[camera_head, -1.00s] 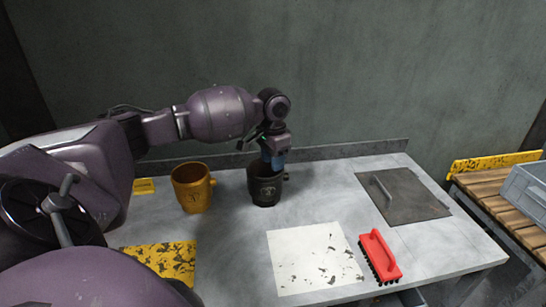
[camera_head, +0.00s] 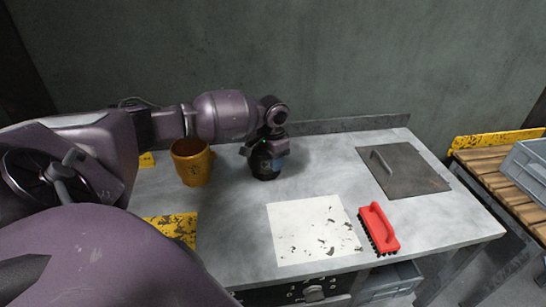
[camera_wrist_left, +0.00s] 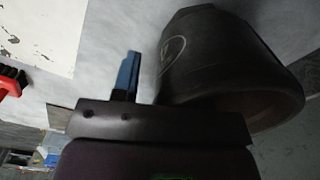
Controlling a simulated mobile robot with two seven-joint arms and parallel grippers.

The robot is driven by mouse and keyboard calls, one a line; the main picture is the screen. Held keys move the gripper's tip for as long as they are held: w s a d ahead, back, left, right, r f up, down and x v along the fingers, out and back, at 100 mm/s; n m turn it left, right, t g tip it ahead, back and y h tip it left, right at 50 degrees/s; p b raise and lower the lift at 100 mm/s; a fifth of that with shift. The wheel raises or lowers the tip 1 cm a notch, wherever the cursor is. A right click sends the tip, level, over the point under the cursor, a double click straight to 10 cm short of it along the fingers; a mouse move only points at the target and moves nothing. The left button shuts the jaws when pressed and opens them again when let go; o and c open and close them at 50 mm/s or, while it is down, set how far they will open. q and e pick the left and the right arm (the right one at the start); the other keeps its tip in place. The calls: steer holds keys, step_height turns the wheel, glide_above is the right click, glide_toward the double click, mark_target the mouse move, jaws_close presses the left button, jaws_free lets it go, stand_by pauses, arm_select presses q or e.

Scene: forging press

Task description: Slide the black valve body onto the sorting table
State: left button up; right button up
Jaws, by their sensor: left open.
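The black valve body (camera_head: 263,172) is a dark, cup-like piece with a pale emblem. It stands upright on the grey table (camera_head: 230,225) towards the back, right of the yellow cup. My left gripper (camera_head: 270,157) is open over its top and partly hides it. In the left wrist view one blue finger (camera_wrist_left: 127,75) shows beside the black valve body (camera_wrist_left: 225,60). The other finger is hidden, and I cannot tell whether the visible one touches the body. My right gripper is not in view.
A yellow cup (camera_head: 191,168) stands close left of the valve body. A white worn sheet (camera_head: 305,228), a red brush (camera_head: 379,228) and a dark plate with a handle (camera_head: 405,172) lie to the right. A grey crate (camera_head: 528,165) sits on wooden slats at far right.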

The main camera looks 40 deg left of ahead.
arm_select(q)
jaws_close()
stand_by(0.3)
stand_by(0.5)
stand_by(0.6)
